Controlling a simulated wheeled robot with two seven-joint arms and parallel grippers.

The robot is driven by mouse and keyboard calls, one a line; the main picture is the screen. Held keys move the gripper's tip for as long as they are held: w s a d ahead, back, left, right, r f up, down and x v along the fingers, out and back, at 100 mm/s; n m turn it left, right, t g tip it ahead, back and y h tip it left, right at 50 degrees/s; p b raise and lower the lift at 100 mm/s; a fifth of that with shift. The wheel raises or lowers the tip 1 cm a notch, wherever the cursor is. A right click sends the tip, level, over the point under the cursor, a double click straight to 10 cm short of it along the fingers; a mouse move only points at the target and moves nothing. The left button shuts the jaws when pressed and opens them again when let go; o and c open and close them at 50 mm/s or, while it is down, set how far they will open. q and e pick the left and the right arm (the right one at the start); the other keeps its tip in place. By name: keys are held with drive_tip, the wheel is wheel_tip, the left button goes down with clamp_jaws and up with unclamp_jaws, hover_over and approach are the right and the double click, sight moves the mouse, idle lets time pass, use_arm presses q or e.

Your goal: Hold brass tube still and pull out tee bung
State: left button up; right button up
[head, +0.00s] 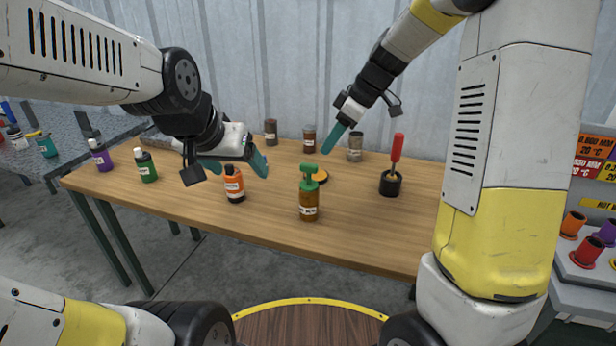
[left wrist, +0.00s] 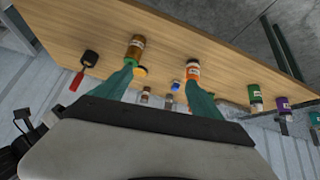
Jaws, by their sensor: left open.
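The brass tube (head: 309,206) stands upright near the table's front edge, with a white label. My left gripper (head: 236,166) is open and empty, to the left of the tube and above the orange bottle (head: 234,188). Its two teal fingers are spread apart in the left wrist view (left wrist: 163,88). My right gripper (head: 334,137) is in the air behind and right of the tube, touching nothing; its fingers overlap in view.
A red-handled tool (head: 397,150) stands in a black holder (head: 390,186) at right. Several jars stand along the back. Purple (head: 100,158) and green (head: 146,168) bottles stand at left. The wooden table (head: 265,220) has free room around the tube.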

use_arm(q)
drive_tip(key=w+d+f+m+t, duration=0.1)
drive_tip(key=w+d+f+m, duration=0.2)
drive_tip(key=w+f, duration=0.75)
drive_tip(key=m+t+h, duration=0.2)
drive_tip(key=h, duration=0.2)
approach(304, 200)
drive_tip(key=x, duration=0.5)
drive_tip(key=a+x, duration=0.1)
drive_tip(key=x, duration=0.1)
drive_tip(key=shift+w+d+f, duration=0.15)
drive_tip(key=shift+w+f, duration=0.15)
drive_tip(key=shift+f, duration=0.05)
drive_tip(key=shift+w+d+f+n+t+h, duration=0.15)
drive_tip(key=shift+d+n+t, duration=0.15)
drive_tip(key=shift+t, duration=0.15)
drive_tip(key=shift+w+d+f+n+t+h, duration=0.1)
drive_tip(key=shift+d+n+t+h, duration=0.05)
drive_tip(key=shift+d+n+t, duration=0.25)
drive_tip(key=x, duration=0.7)
drive_tip(key=shift+w+d, duration=0.15)
drive_tip(key=shift+w, duration=0.1)
drive_tip(key=c, duration=1.6)
drive_tip(key=shift+o, duration=0.2)
